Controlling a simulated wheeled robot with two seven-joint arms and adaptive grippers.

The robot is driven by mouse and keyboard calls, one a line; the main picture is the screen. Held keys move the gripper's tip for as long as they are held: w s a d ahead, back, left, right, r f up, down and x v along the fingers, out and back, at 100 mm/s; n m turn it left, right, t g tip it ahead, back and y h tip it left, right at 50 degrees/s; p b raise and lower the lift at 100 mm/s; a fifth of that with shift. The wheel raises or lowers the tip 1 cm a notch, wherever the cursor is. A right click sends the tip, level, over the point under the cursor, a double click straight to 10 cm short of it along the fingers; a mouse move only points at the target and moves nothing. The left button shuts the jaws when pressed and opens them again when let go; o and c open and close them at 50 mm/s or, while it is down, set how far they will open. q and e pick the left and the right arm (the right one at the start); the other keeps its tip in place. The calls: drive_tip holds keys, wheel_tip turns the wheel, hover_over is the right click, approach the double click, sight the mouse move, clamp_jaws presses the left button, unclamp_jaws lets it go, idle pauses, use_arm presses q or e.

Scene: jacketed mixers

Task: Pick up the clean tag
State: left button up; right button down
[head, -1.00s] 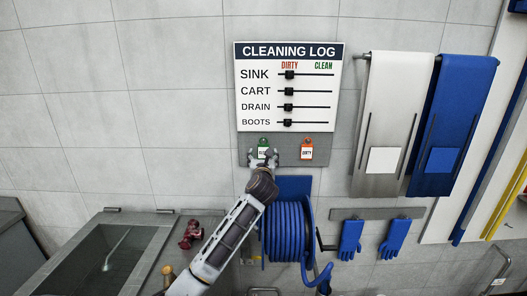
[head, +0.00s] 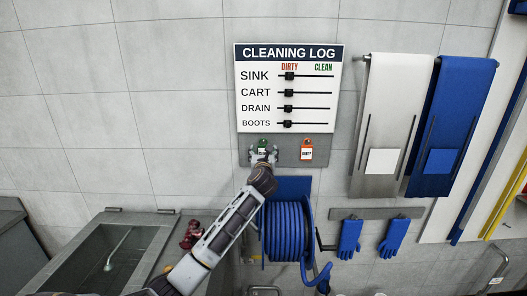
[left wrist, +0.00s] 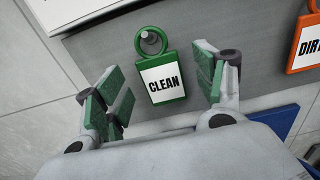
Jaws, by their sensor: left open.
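The clean tag (left wrist: 164,82) is a green-framed white tag reading CLEAN. It hangs by its loop from a peg on the grey panel below the cleaning log board. My left gripper (left wrist: 158,88) is open, with its green-padded fingers on either side of the tag and gaps showing on both sides. In the head view my left gripper (head: 263,156) covers the lower part of the clean tag (head: 263,144). The orange dirty tag (head: 307,150) hangs to the right; its edge shows in the left wrist view (left wrist: 308,45). My right gripper is not in view.
The cleaning log board (head: 287,90) with its black sliders is above the tags. A blue hose reel (head: 285,230) is just below. White and blue aprons (head: 455,110) and blue gloves (head: 350,238) hang at right. A sink (head: 100,260) stands at lower left.

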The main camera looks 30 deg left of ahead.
use_arm(q)
drive_tip(key=shift+x, duration=0.85)
drive_tip(key=c, duration=0.8)
